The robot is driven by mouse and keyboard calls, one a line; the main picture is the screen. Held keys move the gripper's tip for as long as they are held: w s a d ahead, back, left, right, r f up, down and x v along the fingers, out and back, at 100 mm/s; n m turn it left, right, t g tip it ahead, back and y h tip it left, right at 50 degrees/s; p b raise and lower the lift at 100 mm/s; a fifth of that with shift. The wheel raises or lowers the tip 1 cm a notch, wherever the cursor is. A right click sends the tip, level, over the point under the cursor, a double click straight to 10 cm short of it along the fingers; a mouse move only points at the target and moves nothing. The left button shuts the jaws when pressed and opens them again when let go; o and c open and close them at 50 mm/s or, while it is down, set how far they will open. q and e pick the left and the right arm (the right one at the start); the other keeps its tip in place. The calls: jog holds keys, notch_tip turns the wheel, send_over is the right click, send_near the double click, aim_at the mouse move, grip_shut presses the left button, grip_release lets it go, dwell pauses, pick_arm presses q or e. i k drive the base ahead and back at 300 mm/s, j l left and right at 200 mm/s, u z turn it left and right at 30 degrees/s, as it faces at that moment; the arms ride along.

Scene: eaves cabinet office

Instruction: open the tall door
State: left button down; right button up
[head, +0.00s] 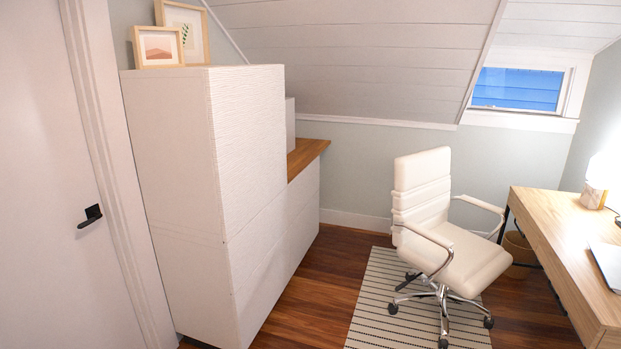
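A tall white cabinet (165,160) stands left of centre. Its textured front (262,140) faces right and looks shut, with a seam between its upper and lower parts. No handle can be made out on this front. At the left edge is a plain white room door (45,190) with a black lever handle (90,215); it also looks shut. I cannot tell for sure which of these is the tall door. Neither of my grippers is in view.
A lower white unit with a wooden top (308,152) adjoins the cabinet. Framed pictures (160,46) stand on top. A white office chair (440,225) on a striped rug (375,310) and a wooden desk (560,235) stand at right. Bare wooden floor (310,285) lies between cabinet and rug.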

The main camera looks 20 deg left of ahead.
aim_at(246, 104)
jog(key=i, duration=0.8)
jog(key=i+u, duration=0.1)
jog(key=i, duration=0.7)
